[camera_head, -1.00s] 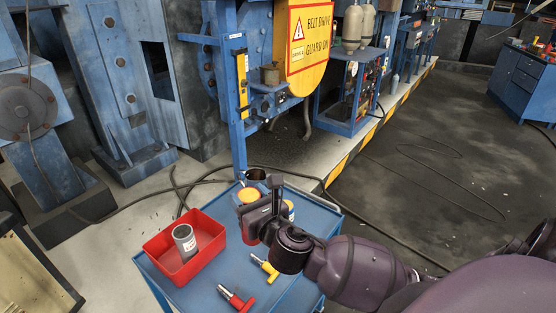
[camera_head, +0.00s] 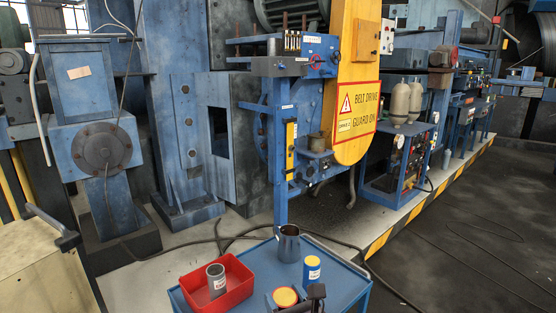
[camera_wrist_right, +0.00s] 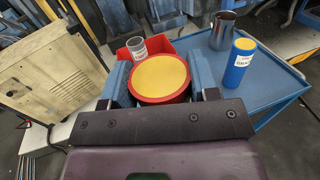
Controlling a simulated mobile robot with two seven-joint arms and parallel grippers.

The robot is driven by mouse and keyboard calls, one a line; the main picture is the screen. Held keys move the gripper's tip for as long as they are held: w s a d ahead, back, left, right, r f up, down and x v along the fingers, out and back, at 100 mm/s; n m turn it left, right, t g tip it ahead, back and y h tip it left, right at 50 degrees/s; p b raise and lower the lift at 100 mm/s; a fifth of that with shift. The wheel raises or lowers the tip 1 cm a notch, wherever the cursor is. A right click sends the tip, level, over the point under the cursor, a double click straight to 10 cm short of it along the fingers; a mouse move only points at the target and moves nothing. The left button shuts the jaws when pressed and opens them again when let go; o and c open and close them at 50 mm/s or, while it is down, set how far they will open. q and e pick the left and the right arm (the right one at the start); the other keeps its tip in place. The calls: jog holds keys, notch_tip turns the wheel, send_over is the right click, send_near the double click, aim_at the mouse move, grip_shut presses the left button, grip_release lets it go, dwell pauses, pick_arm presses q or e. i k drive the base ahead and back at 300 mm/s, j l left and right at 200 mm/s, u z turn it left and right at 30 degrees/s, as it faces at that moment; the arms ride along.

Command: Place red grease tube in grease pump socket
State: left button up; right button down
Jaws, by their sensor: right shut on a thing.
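The red grease tube (camera_head: 286,298) with a yellow lid shows at the bottom edge of the head view. In the right wrist view the red grease tube (camera_wrist_right: 158,78) fills the space between my right gripper's two blue fingers. My right gripper (camera_wrist_right: 160,84) is shut on it, with the yellow lid facing the camera. In the head view only part of the right gripper (camera_head: 304,298) shows at the bottom edge. No socket is clearly marked as the grease pump socket; a brown cup-like fitting (camera_head: 318,141) sits on the blue machine. My left gripper is not in view.
A blue cart top (camera_head: 333,272) carries a red bin (camera_head: 236,284) with a grey can (camera_head: 216,278), a metal jug (camera_head: 288,243) and a blue tube (camera_head: 312,268). A blue post (camera_head: 279,180) and yellow belt guard (camera_head: 356,60) stand behind the cart.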

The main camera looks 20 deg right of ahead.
aim_at(280, 58)
jog(key=k+z, duration=0.15)
jog(key=z, duration=0.25)
jog(key=k+z, duration=0.1)
jog(key=z, duration=1.45)
jog(key=i+z, duration=0.1)
jog(key=z, duration=0.25)
jog(key=i+l+z, duration=0.1)
jog(key=z, duration=0.6)
jog(key=i+u, duration=0.15)
jog(key=i, duration=1)
jog(key=i+u, duration=0.25)
jog(key=i, duration=0.25)
jog(key=i+u, duration=0.25)
jog(key=i, duration=0.25)
jog(key=i+u, duration=0.25)
jog(key=i, duration=0.25)
jog(key=i+l+u, duration=0.1)
jog(key=i+u, duration=0.15)
jog(key=i, duration=0.25)
jog(key=i+u, duration=0.9)
jog(key=i+j+u, duration=0.1)
jog(key=i+u, duration=0.15)
jog(key=u, duration=0.25)
jog(key=i+u, duration=0.25)
jog(key=u, duration=0.25)
